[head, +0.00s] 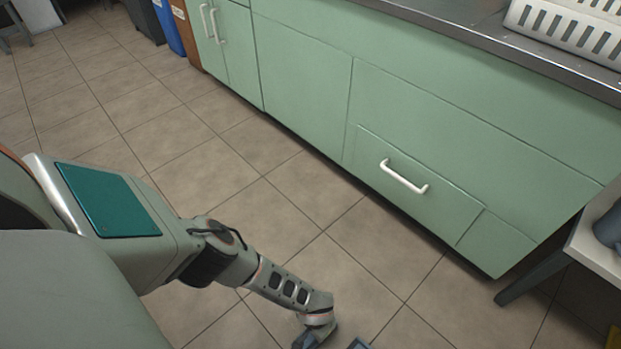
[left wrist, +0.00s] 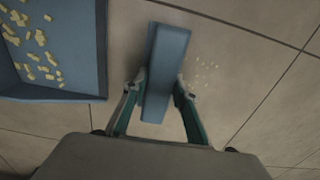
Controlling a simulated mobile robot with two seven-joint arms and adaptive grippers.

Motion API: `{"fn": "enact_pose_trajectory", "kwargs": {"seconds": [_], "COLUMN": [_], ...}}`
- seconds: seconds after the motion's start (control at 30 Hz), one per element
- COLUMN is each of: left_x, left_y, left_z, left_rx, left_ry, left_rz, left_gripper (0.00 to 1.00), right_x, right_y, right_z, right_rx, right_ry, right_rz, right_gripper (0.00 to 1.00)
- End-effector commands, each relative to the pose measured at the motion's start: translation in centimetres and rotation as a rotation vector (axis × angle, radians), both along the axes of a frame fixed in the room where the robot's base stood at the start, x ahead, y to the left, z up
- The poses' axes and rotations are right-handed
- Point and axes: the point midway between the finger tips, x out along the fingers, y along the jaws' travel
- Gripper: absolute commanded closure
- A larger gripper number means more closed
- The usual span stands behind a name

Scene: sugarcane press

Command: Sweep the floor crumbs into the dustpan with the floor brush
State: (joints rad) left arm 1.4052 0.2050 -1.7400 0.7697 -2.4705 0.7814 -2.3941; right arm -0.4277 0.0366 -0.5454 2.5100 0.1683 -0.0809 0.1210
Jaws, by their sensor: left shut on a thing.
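My left gripper (left wrist: 160,90) is shut on the blue-grey floor brush (left wrist: 165,50), seen from above in the left wrist view. The brush's bristles are hidden. The blue dustpan (left wrist: 60,96) lies on the floor to the left of the brush, apart from it, with several yellowish crumbs (left wrist: 38,40) in it. A small patch of pale crumbs (left wrist: 206,72) lies on the floor just right of the brush. My right gripper is out of view.
Green cabinets (head: 300,70) with white handles line the back under a metal counter (head: 440,25). A table (head: 598,235) stands at the right edge. Blue and dark bins (head: 168,28) stand at the far left. The tiled floor (head: 190,150) between is clear.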

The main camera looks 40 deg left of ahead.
Motion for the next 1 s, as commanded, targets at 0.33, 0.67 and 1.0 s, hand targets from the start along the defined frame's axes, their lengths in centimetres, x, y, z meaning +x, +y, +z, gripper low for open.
{"fn": "enact_pose_trajectory", "kwargs": {"seconds": [0.33,0.67,1.0], "left_x": [-0.5,-0.5,-0.2], "left_y": [-2.3,-3.6,-0.9], "left_z": [-0.1,0.1,0.1], "left_rx": [-0.007,-0.003,-0.001], "left_ry": [0.004,0.003,0.002], "left_rz": [-0.003,0.0,0.001], "left_gripper": [0.9,0.9,0.9], "right_x": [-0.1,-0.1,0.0], "right_y": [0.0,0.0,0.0], "right_z": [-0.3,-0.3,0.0], "right_rx": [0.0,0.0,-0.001], "right_ry": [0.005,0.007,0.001], "right_rz": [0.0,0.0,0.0], "right_gripper": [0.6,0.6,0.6]}}
